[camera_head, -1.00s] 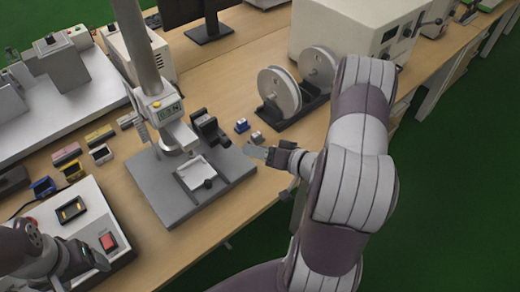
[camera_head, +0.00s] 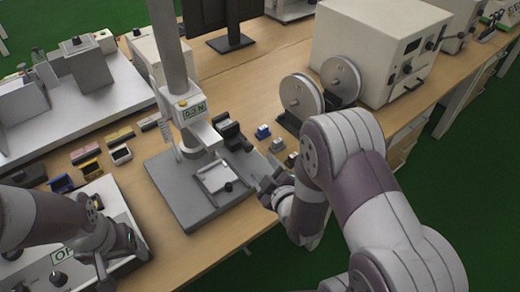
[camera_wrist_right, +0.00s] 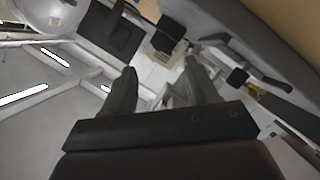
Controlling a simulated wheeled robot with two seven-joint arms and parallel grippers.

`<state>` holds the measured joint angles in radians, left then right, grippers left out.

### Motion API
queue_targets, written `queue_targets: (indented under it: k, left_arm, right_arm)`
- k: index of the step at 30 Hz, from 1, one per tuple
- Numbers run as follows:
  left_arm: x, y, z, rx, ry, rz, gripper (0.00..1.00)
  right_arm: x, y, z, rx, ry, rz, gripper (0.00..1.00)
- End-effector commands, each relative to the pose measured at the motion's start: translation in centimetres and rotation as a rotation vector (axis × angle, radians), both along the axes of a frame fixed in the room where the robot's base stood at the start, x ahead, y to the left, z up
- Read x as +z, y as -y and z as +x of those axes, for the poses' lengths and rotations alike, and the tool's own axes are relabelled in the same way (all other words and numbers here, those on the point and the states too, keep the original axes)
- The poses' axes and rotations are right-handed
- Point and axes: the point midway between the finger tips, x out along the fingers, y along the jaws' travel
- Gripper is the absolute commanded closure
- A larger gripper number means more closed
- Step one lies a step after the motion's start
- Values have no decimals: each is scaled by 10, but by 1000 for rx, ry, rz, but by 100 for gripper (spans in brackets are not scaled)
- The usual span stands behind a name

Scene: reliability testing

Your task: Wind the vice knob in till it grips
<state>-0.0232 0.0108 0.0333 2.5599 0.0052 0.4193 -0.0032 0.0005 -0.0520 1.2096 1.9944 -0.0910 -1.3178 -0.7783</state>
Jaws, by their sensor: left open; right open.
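A small pale vice (camera_head: 212,180) lies on the grey base plate of the test stand. Its dark round knob (camera_head: 228,187) is at its front right corner. My right gripper (camera_head: 266,186) is open, to the right of the knob and apart from it, beside the base plate. In the right wrist view the two dark fingers (camera_wrist_right: 160,88) are spread, with nothing clearly held between them; I cannot make out the knob there. My left gripper (camera_head: 120,262) is open over the control box at the lower left, away from the vice. How far the jaws are apart is too small to tell.
The stand's column (camera_head: 166,50) and force gauge (camera_head: 194,110) rise behind the vice. A black holder (camera_head: 232,136) and small blocks (camera_head: 263,132) stand to the right. Two spools (camera_head: 300,95) stand further back. Small coloured parts (camera_head: 88,153) lie at left.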

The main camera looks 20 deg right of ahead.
Motion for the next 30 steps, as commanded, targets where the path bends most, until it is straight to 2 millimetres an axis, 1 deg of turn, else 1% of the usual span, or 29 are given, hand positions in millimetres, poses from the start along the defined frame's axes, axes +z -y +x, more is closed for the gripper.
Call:
queue_targets:
  k: [2,5,8,12,15,18,21,24,30]
  left_arm:
    - [0,0,0,0,0,0,22]
    - [-1,0,0,0,0,0,22]
    - [-4,0,0,0,0,0,22]
    - [-7,0,0,0,0,0,22]
    - [-8,0,0,0,0,0,22]
    - [-9,0,0,0,0,0,22]
    - [-9,0,0,0,0,0,22]
    - [-10,0,0,0,0,0,22]
    - [-10,0,0,0,0,0,22]
  right_arm:
    - [0,0,2,16,8,-67,41]
    - [-4,-1,12,23,10,-89,41]
    - [-10,-3,33,24,11,-88,41]
    - [-20,-6,70,24,9,-87,41]
    - [-25,-8,91,24,9,-87,41]
    - [-29,-10,106,23,9,-86,41]
    - [-31,-10,116,24,10,-86,41]
    - [-33,-11,121,24,9,-85,41]
    - [-32,-11,123,23,9,-85,41]
